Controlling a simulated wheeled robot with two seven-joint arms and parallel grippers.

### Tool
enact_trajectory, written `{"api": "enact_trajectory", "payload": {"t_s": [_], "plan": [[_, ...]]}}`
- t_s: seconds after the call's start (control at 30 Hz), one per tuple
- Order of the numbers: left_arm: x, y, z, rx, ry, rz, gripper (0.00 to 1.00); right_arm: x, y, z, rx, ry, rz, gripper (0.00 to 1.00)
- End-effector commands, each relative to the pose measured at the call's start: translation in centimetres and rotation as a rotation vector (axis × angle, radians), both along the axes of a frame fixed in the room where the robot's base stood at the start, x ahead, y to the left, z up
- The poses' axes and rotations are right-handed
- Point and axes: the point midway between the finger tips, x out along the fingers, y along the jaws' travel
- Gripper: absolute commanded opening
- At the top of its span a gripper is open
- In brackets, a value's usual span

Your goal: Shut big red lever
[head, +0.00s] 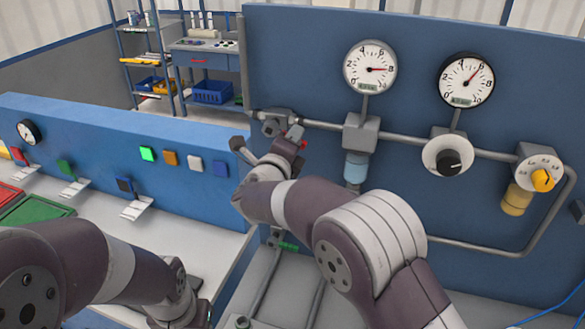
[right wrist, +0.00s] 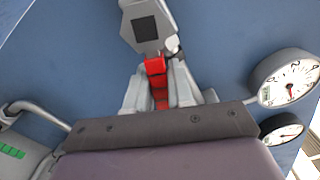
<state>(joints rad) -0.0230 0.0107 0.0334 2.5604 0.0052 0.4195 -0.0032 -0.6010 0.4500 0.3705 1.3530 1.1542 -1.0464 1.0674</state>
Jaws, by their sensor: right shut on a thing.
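The big red lever (right wrist: 156,68) shows in the right wrist view, running down from a grey valve body (right wrist: 147,27) on the blue panel. A bit of red (head: 303,144) also shows beside my right gripper in the head view. My right gripper (right wrist: 159,88) is shut on the red lever, with a grey finger on each side of it. In the head view my right wrist and arm cover part of the valve and lever. My left arm's end (head: 186,304) is low over the bench at the lower left; its fingers cannot be made out.
Two round gauges (head: 370,68) (head: 466,80), a black knob (head: 448,161) and a yellow knob (head: 542,180) are on the panel right of my arm. Grey pipes run along it. A small green handle (head: 288,246) is low below the valve. Coloured buttons (head: 170,158) are on the left bench wall.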

Motion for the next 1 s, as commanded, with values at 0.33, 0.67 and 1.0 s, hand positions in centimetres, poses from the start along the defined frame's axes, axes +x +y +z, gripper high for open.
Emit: {"api": "enact_trajectory", "payload": {"t_s": [0.33,0.67,1.0], "plan": [[0.0,0.0,-10.3,0.0,-0.001,0.0,0.41,0.5,0.8,-3.9,0.304,-0.087,-0.005,0.0],[0.0,0.0,-16.0,0.0,-0.001,0.0,0.41,1.0,2.2,-5.1,0.599,-0.178,-0.005,0.0],[0.0,-0.1,-19.3,0.0,-0.001,0.0,0.41,1.5,3.8,-5.5,0.89,-0.271,-0.007,0.0]]}}
